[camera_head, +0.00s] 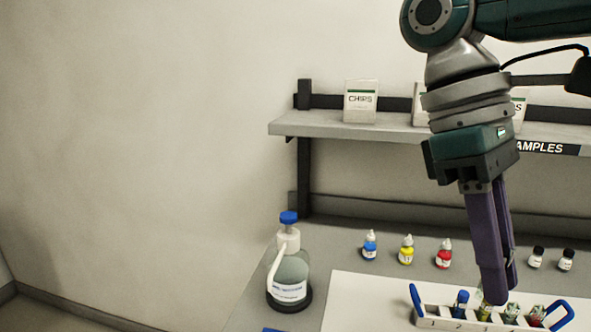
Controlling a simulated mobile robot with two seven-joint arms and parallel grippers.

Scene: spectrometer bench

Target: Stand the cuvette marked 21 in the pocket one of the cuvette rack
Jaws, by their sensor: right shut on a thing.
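The white cuvette rack (448,325) with blue end handles stands at the bottom right, cut by the frame's lower edge. Its left end, by a small number 1, looks empty. A blue-topped cuvette (461,300) stands right of that, and several more cuvettes stand further right, one with red in it (537,314). My right gripper (497,298) points down into the rack's middle, its long purple fingers shut on a cuvette (486,310) with a yellowish tint, mostly hidden by the fingers. I cannot read 21 on any cuvette. My left gripper is not in view.
A wash bottle (290,275) with a blue cap stands left on the bench. Blue (370,246), yellow (406,251) and red (444,254) dropper bottles and two dark-capped vials (536,257) stand behind the rack. A shelf (390,128) with boxes runs above. The white mat (365,305) is clear left of the rack.

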